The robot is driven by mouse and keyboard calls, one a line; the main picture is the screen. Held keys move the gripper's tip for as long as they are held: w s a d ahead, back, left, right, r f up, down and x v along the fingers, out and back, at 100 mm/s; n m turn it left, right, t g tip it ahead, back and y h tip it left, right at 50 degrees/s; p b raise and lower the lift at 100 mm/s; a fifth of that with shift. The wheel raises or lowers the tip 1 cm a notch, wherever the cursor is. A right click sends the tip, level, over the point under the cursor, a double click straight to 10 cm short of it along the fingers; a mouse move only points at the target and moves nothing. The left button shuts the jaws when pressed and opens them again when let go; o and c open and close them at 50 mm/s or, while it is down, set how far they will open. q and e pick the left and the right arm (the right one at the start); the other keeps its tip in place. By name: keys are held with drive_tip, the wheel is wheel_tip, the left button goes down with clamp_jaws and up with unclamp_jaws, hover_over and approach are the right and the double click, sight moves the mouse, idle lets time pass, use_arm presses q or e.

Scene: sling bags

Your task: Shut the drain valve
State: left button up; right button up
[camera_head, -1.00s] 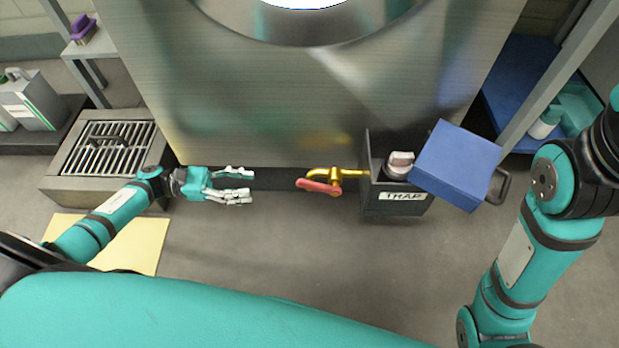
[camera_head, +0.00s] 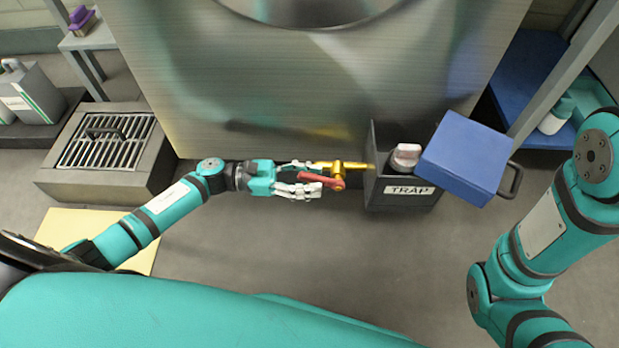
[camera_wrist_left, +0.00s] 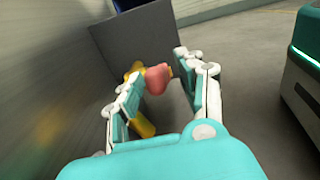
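The brass body (camera_wrist_left: 141,125) is partly hidden behind the left finger. My right gripper is out of view; only the right arm shows.
A grated drain box (camera_head: 105,141) and a yellow mat (camera_head: 95,228) lie left. The floor in front is clear.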

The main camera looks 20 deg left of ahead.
use_arm(q)
drive_tip(key=shift+c, duration=0.3)
clamp_jaws()
drive_tip(key=shift+r, duration=0.1)
